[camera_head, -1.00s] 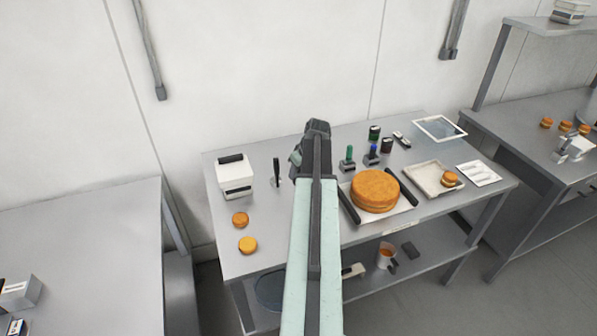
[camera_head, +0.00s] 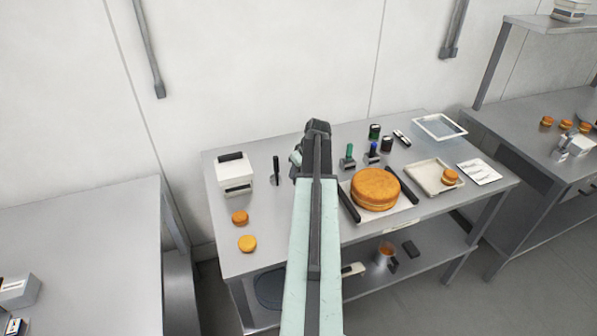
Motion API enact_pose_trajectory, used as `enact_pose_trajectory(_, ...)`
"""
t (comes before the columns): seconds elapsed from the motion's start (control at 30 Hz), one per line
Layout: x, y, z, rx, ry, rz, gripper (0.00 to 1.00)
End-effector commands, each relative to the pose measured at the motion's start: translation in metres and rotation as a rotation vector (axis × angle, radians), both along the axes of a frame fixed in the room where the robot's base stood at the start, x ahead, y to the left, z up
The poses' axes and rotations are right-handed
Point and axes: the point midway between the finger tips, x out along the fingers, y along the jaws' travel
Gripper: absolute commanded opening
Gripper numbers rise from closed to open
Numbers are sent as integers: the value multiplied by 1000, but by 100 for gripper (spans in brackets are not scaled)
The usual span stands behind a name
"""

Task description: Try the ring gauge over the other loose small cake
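Two loose small cakes sit on the left front of the steel table: a browner cake (camera_head: 240,217) and, nearer the edge, a yellower cake (camera_head: 247,243). Another small cake (camera_head: 450,176) lies in a shallow tray (camera_head: 427,178) on the right. My gripper (camera_head: 317,126) is above the middle of the table, to the right of the two loose cakes and apart from them. The arm hides the fingertips, so I cannot tell whether they hold anything. I cannot make out a ring gauge for certain.
A large round cake (camera_head: 375,188) sits on a board between two dark bars. A white box (camera_head: 234,174) stands at the back left, with a dark upright tool (camera_head: 276,168) beside it. Green- and blue-topped stamps (camera_head: 348,157) stand behind the large cake. The table's left front is mostly clear.

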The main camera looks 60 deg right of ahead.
Motion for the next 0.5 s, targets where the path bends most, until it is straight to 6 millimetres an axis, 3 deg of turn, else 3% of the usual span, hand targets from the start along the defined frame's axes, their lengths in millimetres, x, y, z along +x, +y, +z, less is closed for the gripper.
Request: enact_pose_trajectory(0.5,0,0,-12,0,0,0,0)
